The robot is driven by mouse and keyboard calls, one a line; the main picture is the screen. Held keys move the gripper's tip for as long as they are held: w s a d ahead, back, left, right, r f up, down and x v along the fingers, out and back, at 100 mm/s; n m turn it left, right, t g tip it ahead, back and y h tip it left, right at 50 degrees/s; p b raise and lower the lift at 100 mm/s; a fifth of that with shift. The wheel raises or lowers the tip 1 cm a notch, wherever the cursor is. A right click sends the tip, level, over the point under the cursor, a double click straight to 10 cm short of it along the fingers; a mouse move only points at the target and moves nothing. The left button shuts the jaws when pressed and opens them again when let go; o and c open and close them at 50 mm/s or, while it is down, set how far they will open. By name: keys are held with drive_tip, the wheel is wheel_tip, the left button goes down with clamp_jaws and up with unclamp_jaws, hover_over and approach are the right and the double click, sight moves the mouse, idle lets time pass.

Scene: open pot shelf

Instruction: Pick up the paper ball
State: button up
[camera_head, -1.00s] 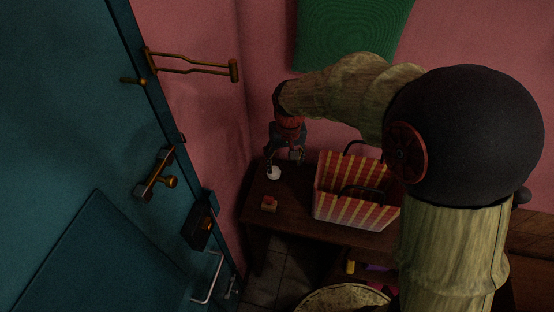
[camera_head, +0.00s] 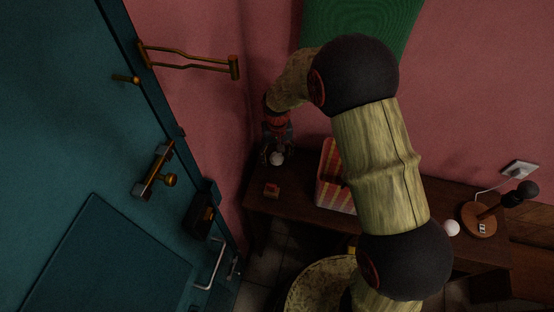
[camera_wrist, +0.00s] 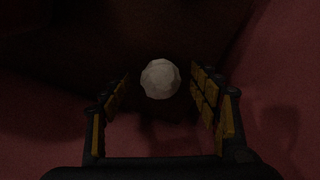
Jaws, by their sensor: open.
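The paper ball (camera_head: 277,159) is small, white and faceted. It sits near the back left corner of the dark wooden table (camera_head: 300,212). My gripper (camera_head: 276,157) is at the ball, reaching in from above and behind. In the wrist view the ball (camera_wrist: 160,79) shows between the lines of the two open fingers, close to the fingertips of my gripper (camera_wrist: 160,82). There is a gap on both sides of the ball, and the fingers are not closed on it. Whether either finger touches it is not visible.
A striped bag (camera_head: 335,190) stands to the right, partly behind my arm. A lamp (camera_head: 480,218) and another white ball (camera_head: 451,228) are at the right. A teal door (camera_head: 80,150) is at the left.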

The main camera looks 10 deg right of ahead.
drive_tip(key=shift+f, duration=0.85)
drive_tip(key=shift+c, duration=0.5)
drive_tip(key=c, duration=0.8)
drive_tip(key=shift+r, duration=0.15)
drive_tip(key=shift+c, duration=0.3)
